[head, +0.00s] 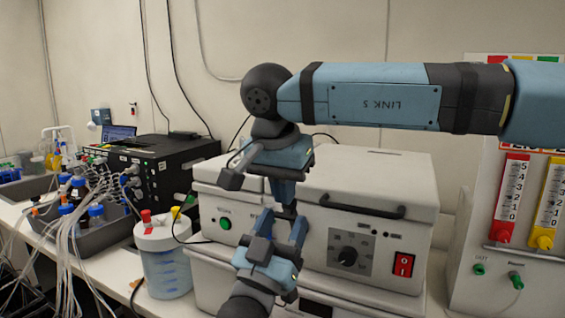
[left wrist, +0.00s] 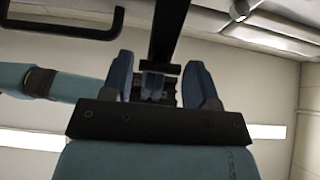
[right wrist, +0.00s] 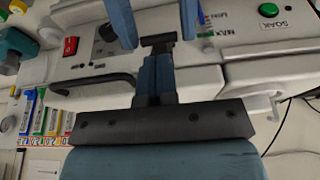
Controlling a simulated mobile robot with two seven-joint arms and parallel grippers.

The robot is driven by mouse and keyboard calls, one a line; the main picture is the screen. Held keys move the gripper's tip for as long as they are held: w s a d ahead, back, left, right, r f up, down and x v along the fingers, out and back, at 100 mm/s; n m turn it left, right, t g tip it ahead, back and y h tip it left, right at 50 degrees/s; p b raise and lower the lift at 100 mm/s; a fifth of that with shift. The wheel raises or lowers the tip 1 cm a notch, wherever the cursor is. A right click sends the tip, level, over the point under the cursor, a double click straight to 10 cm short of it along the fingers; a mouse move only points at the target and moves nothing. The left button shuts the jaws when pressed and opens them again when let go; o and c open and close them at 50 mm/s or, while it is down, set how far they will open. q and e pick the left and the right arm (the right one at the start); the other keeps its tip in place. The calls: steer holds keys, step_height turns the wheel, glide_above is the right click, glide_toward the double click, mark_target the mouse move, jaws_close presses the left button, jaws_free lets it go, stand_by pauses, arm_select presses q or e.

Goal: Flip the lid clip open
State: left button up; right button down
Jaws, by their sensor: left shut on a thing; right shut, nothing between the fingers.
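The white shaker (head: 390,245) has a pale lid (head: 370,178) with a black handle (head: 362,208); the lid looks down. My left gripper (head: 278,220) reaches up from below in front of it, fingers apart on either side of a small dark bar, which looks like the lid clip (right wrist: 158,42). This bar also shows between the left fingers in the left wrist view (left wrist: 160,68). My right gripper (head: 288,205) comes down from above, fingers together and empty, its tips close to the bar. Whether they touch it, and the clip's exact angle, I cannot tell.
A lidded clear jar (head: 165,260) stands left of the shaker. A black box (head: 165,165) and a grey tray of tubed bottles (head: 100,215) are further left. A panel with red and yellow gauges (head: 525,205) stands at the right. My right arm crosses above the shaker.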

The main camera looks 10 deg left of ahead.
steer(key=shift+f, duration=0.6)
steer(key=shift+s+a+f, duration=0.1)
steer(key=shift+s+f, duration=0.25)
steer(key=shift+f, duration=0.3)
